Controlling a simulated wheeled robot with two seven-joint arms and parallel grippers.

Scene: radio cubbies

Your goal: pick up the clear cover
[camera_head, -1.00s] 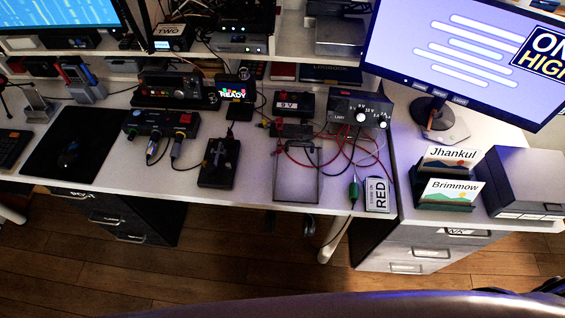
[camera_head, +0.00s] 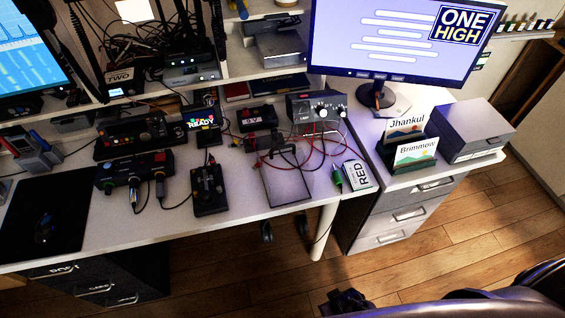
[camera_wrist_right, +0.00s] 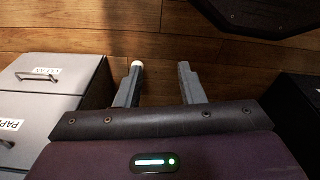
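A flat, clear-looking rectangular cover (camera_head: 286,186) lies on the desk near its front edge, in the middle of the head view. Red and black wires run over its back part. My right gripper (camera_wrist_right: 158,84) is open and empty in the right wrist view, with its two fingers apart over the wooden floor. It is away from the cover, which does not show in that view. A dark part at the bottom of the head view may be mine, but I cannot tell which arm. My left gripper is not seen.
A black key device (camera_head: 208,190) stands left of the cover. A meter box (camera_head: 317,108) stands behind it, and a green probe (camera_head: 337,178) and a RED card (camera_head: 357,175) lie to its right. Name cards (camera_head: 415,154) stand on the drawer unit (camera_head: 398,216).

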